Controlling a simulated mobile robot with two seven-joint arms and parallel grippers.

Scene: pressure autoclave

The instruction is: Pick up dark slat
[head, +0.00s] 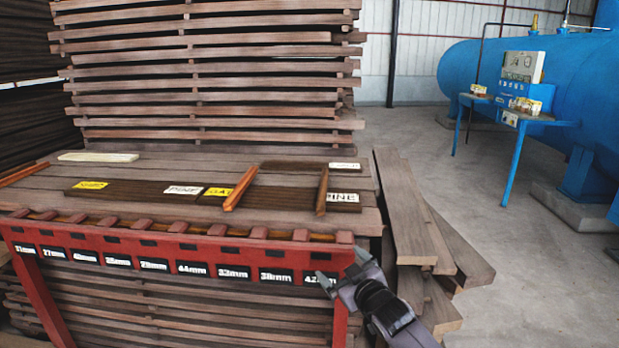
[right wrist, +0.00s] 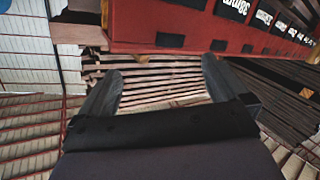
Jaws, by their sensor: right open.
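Several dark slats lie flat on the plank table. One dark slat (head: 138,190) at the left bears a yellow and a white label. Another dark slat (head: 283,196) bears a yellow label and a white PINE label, and two orange-brown sticks lie over or against it. A third dark slat (head: 300,165) lies farther back with a white label. My right gripper (head: 341,268) is open and empty, in front of the red rack's right end, nearer than the slats. In the right wrist view its spread fingers (right wrist: 160,70) have nothing between them. My left gripper is not in view.
A red rack (head: 180,247) with millimetre labels runs along the table's front. Orange-brown sticks (head: 240,187) and a pale slat (head: 98,157) lie on the table.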

